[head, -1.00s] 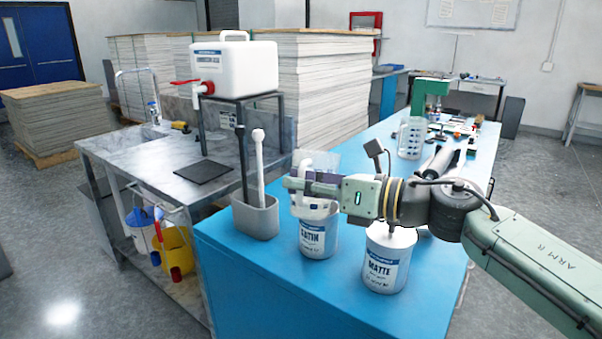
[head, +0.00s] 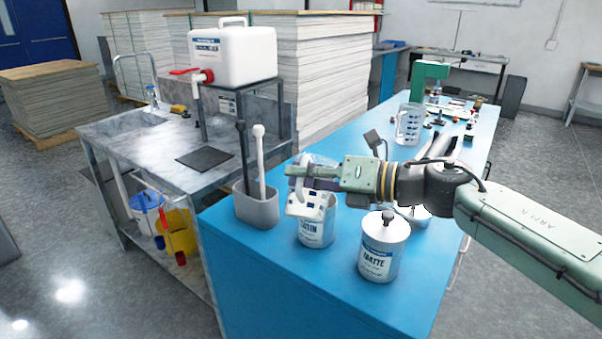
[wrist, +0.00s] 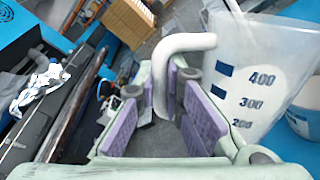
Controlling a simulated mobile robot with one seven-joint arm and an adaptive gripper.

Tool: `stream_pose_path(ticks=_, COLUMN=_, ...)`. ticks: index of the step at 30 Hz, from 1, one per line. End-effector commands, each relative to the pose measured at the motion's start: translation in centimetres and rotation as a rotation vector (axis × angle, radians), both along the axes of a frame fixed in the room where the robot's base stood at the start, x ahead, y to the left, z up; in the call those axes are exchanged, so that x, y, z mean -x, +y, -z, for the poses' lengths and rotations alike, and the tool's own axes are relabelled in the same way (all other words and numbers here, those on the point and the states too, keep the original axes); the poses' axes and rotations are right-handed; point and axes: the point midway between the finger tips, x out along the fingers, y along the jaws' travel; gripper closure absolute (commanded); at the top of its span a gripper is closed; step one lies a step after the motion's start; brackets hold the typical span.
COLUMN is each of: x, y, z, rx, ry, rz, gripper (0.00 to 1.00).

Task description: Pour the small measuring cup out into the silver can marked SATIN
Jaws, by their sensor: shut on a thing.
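My gripper (head: 312,178) is shut on the handle (wrist: 176,50) of the small measuring cup (head: 303,204). The cup is clear with blue marks; its numbers 200, 300 and 400 show in the wrist view (wrist: 262,85). In the head view the cup is tilted above the SATIN can (head: 317,232), overlapping its upper part. The can stands at the blue bench's left end, its label partly covered.
A MATTE can (head: 380,252) with a knobbed lid stands just right of the SATIN can. A grey holder (head: 257,208) with two long-handled tools stands close on the left. A larger clear jug (head: 409,124) stands farther back. The blue bench's (head: 290,285) front end is bare.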

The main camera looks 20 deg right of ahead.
Motion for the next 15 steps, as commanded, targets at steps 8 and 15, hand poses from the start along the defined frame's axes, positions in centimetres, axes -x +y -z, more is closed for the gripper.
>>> stream_pose_path(ticks=8, x=-0.07, y=-0.04, z=-0.12, rx=-0.009, ry=0.015, rz=0.0, gripper=1.0)
stream_pose_path(ticks=15, x=-0.31, y=-0.14, z=0.08, rx=-0.028, ry=0.044, rz=-0.001, gripper=1.0)
